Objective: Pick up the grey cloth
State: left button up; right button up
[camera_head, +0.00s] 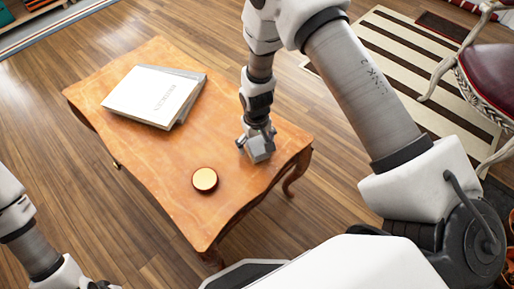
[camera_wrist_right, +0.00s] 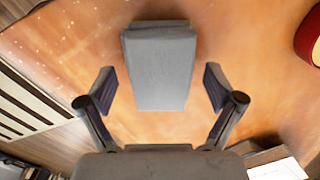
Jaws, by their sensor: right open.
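The grey cloth (camera_wrist_right: 160,62) looks like a folded, block-shaped bundle lying on the wooden table (camera_head: 150,70). In the head view it is a small grey shape (camera_head: 263,152) near the table's right edge, partly hidden by my right gripper (camera_head: 256,138). In the right wrist view my right gripper (camera_wrist_right: 159,78) is open, with one finger on each side of the cloth and a visible gap on both sides. I cannot tell how far the fingertips are above the tabletop. Part of my left arm shows at the lower left, but its gripper is out of view.
A round tin (camera_head: 205,179) stands on the table left of and nearer than the cloth; its red side shows in the wrist view (camera_wrist_right: 310,40). White books (camera_head: 153,95) lie at the table's far left. A red-seated chair (camera_head: 494,70) and striped rug (camera_head: 385,45) are at right.

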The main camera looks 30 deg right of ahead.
jog(key=shift+s+r, duration=0.1)
jog(key=shift+r, duration=0.05)
jog(key=c, duration=1.3)
